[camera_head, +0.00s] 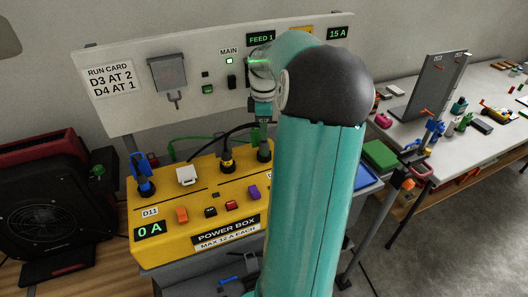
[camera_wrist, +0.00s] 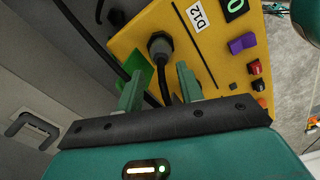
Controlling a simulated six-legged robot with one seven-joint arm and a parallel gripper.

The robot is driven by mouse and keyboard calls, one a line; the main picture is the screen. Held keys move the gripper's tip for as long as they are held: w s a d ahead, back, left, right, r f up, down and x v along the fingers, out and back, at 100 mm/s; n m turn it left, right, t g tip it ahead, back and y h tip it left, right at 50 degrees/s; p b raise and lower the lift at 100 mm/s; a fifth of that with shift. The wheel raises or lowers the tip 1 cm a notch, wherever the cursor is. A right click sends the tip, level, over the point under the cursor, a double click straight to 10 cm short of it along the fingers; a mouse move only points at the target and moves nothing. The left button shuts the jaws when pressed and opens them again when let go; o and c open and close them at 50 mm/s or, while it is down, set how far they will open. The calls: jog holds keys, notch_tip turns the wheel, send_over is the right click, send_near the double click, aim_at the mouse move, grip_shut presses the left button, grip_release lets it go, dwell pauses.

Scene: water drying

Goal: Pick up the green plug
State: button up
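My gripper (camera_wrist: 159,76) is open in the wrist view, its two grey-green fingers apart with a black cable passing between or behind them. Just past the fingertips, a dark grey-green plug (camera_wrist: 160,46) sits in the yellow power box (camera_wrist: 120,46) near the D12 label. It appears apart from the fingers. In the head view my gripper (camera_head: 260,112) is above the right part of the power box (camera_head: 158,255), over a dark plug (camera_head: 264,150). A bright green piece (camera_wrist: 148,72) shows behind the fingers; I cannot tell what it is.
A black fan (camera_head: 45,215) is at left, and a cluttered table (camera_head: 420,128) at right.

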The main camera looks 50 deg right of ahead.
aim_at(264, 146)
jog(key=shift+s+f, duration=0.1)
jog(key=shift+f, duration=2.6)
jog(key=c, duration=0.8)
